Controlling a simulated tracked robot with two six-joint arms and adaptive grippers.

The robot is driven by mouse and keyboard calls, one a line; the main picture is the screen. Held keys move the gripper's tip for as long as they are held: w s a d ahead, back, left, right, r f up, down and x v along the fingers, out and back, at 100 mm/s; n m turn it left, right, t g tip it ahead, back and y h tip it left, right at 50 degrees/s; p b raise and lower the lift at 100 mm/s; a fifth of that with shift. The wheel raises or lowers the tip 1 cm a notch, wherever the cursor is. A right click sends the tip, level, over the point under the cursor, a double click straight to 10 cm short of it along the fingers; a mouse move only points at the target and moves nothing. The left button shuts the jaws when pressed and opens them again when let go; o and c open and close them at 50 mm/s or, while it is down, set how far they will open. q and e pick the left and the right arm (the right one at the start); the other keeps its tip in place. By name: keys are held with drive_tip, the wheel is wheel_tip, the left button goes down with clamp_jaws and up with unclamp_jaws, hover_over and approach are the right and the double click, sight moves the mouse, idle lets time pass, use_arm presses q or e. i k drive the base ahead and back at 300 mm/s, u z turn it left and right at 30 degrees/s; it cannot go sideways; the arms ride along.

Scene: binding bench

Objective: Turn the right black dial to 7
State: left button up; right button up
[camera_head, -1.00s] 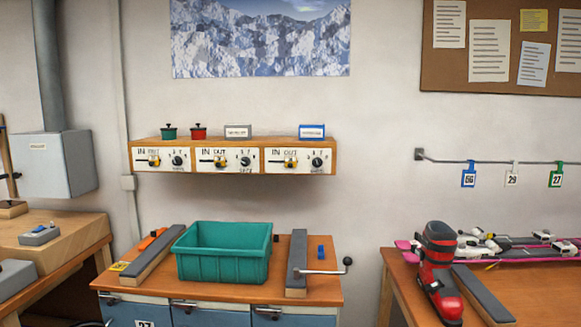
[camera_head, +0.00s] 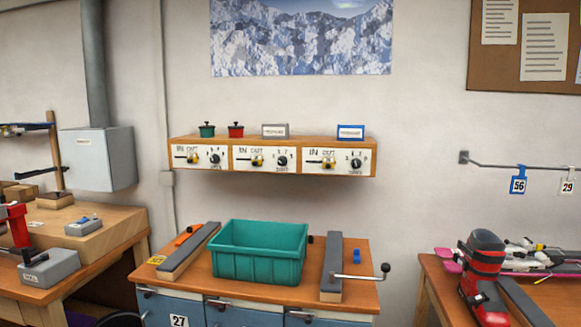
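A wooden shelf box (camera_head: 273,141) on the wall carries three white panels side by side. Each panel has a slider with a yellow-and-black knob at left and a black dial at right. The right black dial (camera_head: 356,163) is on the right panel. The middle black dial (camera_head: 282,160) and the left black dial (camera_head: 214,158) are on the other two panels. The marks around the dials are too small to read, so I cannot tell their settings. Neither of my grippers is in view.
Below the panels a wooden-topped bench holds a teal bin (camera_head: 258,252), two grey-topped bars and a crank handle (camera_head: 360,277). A red ski boot (camera_head: 484,280) stands on the right table. A grey box (camera_head: 98,158) hangs at left. The wall before the panels is unobstructed.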

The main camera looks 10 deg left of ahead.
sight(356, 163)
drive_tip(key=u, duration=0.6)
drive_tip(key=i, duration=1.1)
drive_tip(key=z, duration=0.15)
